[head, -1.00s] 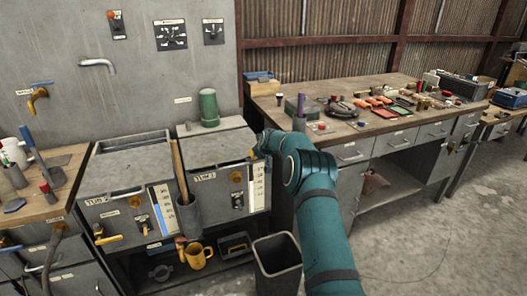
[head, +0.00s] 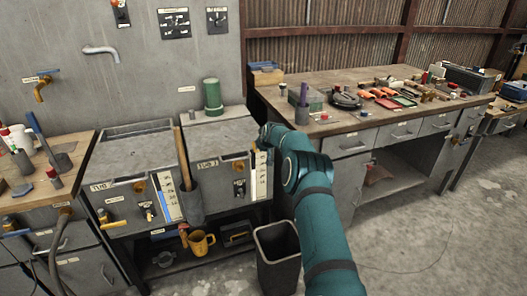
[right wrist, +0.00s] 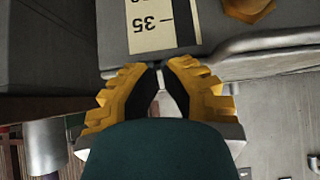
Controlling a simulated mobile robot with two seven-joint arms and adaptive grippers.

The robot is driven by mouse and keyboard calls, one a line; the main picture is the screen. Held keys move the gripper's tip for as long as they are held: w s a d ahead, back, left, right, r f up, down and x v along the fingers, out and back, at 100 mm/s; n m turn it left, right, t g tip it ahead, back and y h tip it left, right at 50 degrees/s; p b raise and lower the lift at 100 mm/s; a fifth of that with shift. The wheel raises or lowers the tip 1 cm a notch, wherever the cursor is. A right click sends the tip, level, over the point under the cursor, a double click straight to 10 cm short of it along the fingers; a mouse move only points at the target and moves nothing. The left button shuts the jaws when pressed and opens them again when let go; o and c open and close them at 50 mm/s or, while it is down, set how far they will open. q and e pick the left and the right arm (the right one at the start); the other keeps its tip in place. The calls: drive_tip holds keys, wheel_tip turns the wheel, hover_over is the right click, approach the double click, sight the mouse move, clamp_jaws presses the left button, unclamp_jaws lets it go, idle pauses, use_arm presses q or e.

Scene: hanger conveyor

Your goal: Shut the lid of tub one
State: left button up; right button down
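Two grey tubs stand side by side: the left tub (head: 112,199) and the right tub (head: 222,170). Both front labels start with "TUB", but their numbers are too blurred to read surely. Each has a grey flat top panel; a recessed strip shows behind the left one (head: 130,155). The right one (head: 218,133) looks level. My right gripper (head: 263,135) is at the right tub's front right corner, near its white scale strip. In the right wrist view its yellow fingers (right wrist: 160,75) come together at the tips, holding nothing visible, below the scale (right wrist: 150,25). My left gripper is out of view.
A grey holder (head: 190,207) with a wooden stick stands between the tub fronts. A cluttered workbench (head: 290,85) stands to the right.

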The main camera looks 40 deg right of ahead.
wheel_tip(320, 180, up, 4)
drive_tip(key=p, duration=0.2)
drive_tip(key=s+a+f, duration=0.2)
drive_tip(key=s+f, duration=0.1)
drive_tip(key=s, duration=0.6)
drive_tip(key=shift+a+f, duration=0.25)
drive_tip(key=shift+a, duration=0.15)
drive_tip(key=s+a+f+g+y, duration=0.1)
drive_tip(key=s+a+f+y, duration=0.2)
drive_tip(key=a, duration=0.6)
drive_tip(key=s+a+f+n+g, duration=0.1)
drive_tip(key=s+a+f, duration=0.4)
drive_tip(key=a, duration=0.5)
drive_tip(key=s+a+f+g+y, duration=0.1)
drive_tip(key=s+a+f+y, duration=0.1)
drive_tip(key=a+f, duration=0.5)
drive_tip(key=s+a+n+g+y, duration=0.1)
drive_tip(key=s+a+g, duration=0.2)
drive_tip(key=s+a, duration=1.5)
drive_tip(key=s, duration=0.4)
drive_tip(key=shift+s+a+f+g+y, duration=0.2)
drive_tip(key=shift+a+f+g+y, duration=0.1)
drive_tip(key=shift+a+g, duration=0.1)
